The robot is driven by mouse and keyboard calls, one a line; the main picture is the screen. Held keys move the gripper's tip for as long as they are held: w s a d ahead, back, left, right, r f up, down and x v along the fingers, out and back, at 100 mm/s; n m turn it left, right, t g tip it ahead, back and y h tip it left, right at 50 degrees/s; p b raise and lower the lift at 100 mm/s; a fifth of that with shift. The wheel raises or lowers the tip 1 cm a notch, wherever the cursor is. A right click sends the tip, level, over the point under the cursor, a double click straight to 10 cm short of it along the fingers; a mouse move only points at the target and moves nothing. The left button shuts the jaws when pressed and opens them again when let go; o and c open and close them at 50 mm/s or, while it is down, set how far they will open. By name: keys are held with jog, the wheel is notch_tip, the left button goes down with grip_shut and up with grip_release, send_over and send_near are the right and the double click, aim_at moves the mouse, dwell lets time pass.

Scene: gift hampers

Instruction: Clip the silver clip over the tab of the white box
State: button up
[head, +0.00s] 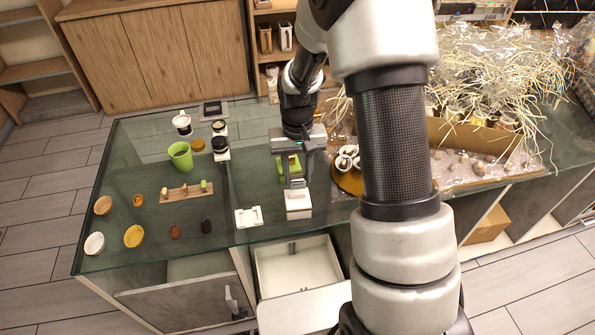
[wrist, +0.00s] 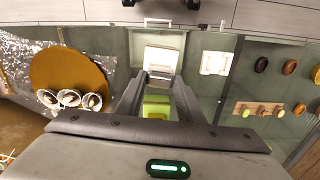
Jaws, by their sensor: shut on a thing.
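My gripper (head: 296,184) is over the glass-topped counter and shut on a small grey-silver piece, which I take to be the silver clip (wrist: 161,75). The clip sits between the fingertips and is small in both views. The white box (head: 298,204) stands near the counter's front edge, just in front of the fingertips; it also shows beyond them in the wrist view (wrist: 160,57). The tab is hard to make out, and I cannot tell whether the clip touches it. A green box (wrist: 157,107) shows below, between the fingers.
A flat white piece (head: 248,217) lies to the left of the white box. A round wooden board (head: 347,181) with small white cups is on the right. An open drawer (head: 297,268) sits below the front edge. A green cup (head: 180,155) stands further left.

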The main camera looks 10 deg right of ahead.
aim_at(297, 194)
jog(key=shift+f+b, duration=0.5)
jog(key=shift+f, duration=0.6)
jog(key=shift+f+b, duration=1.4)
jog(key=shift+f, duration=0.15)
dwell(0.9)
jog(key=o, duration=1.1)
jog(key=shift+r, duration=0.1)
notch_tip(297, 194, up, 17)
jog(key=p, duration=0.1)
jog(key=shift+r, duration=0.2)
